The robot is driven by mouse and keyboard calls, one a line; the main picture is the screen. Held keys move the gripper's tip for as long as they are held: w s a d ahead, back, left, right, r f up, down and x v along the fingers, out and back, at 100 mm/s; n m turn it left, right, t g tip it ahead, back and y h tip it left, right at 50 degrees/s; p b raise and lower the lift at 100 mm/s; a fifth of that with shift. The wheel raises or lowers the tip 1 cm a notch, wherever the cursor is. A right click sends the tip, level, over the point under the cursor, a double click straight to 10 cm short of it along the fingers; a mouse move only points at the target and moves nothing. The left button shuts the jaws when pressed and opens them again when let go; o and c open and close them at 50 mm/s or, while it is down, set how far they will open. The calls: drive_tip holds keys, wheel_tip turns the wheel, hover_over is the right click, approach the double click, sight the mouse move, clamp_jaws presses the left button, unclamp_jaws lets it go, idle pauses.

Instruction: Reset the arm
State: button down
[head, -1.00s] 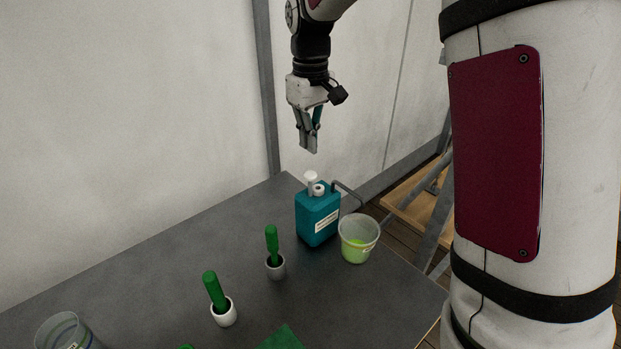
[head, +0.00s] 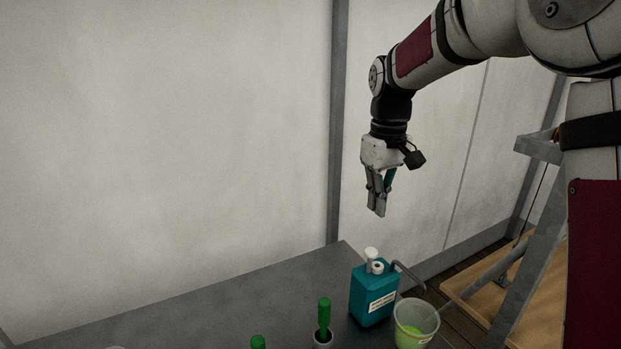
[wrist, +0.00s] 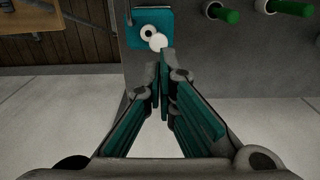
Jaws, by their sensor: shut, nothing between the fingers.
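My gripper (head: 376,206) hangs fingers-down in the head view, in the air above the far right corner of the grey table (head: 270,297). Its fingers are shut with nothing between them. In the wrist view, its fingertips (wrist: 162,58) meet in front of the teal canister (wrist: 148,24). The same teal canister (head: 374,295), with a white cap and a label, stands upright on the table below the gripper, apart from it.
A clear cup (head: 415,322) with green contents stands right of the canister. Green-handled tools (head: 324,313) stand in small holders to the left. A pale wall (head: 180,140) rises behind the table. A metal-legged wooden stand (head: 525,290) is at right.

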drive_tip(key=s+r+m+t, duration=0.2)
drive_tip(key=s, duration=1.1)
drive_tip(key=s+r+m+t, duration=0.2)
drive_tip(key=s+t, duration=0.1)
drive_tip(key=s, duration=1.1)
drive_tip(key=shift+s+r, duration=0.2)
drive_tip(key=shift+r, duration=0.05)
